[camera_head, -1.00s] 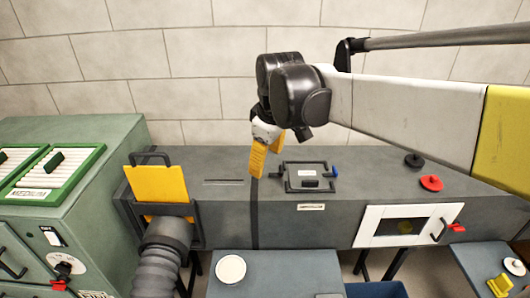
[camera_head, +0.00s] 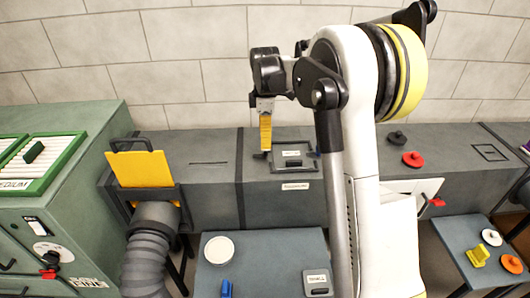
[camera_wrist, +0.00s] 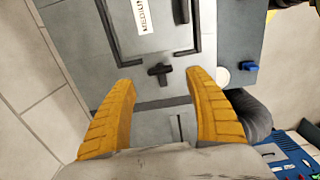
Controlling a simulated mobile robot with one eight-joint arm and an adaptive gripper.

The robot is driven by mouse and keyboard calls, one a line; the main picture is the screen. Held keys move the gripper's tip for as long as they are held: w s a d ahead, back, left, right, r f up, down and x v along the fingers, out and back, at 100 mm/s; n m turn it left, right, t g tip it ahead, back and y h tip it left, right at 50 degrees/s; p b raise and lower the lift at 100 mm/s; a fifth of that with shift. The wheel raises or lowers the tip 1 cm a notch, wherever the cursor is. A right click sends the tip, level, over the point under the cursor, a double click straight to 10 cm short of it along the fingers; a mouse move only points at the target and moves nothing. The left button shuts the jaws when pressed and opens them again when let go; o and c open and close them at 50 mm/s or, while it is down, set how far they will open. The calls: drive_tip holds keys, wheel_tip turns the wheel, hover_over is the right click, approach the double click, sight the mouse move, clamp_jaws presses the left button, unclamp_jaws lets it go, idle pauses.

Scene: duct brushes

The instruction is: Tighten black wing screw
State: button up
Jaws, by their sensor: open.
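The black wing screw (camera_wrist: 158,70) stands on the grey duct, just beyond one edge of the access panel (camera_wrist: 160,30), in the wrist view. It lies ahead of and between the two yellow fingers of my gripper (camera_wrist: 163,85), which are apart with nothing held. In the head view my gripper (camera_head: 265,149) points down at the left edge of the panel (camera_head: 278,165). The fingers largely hide the screw there. I cannot tell the remaining height between fingertips and screw.
A yellow plate (camera_head: 140,165) stands upright left of the panel, above a hose (camera_head: 150,250). Black (camera_head: 397,138) and red (camera_head: 412,159) knobs sit on the duct at right. A small table (camera_head: 260,262) stands in front.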

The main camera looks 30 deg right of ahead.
wheel_tip(320, 180, down, 5)
drive_tip(key=shift+f+b, duration=0.15)
drive_tip(key=shift+b, duration=0.45)
drive_tip(key=c, duration=1.2)
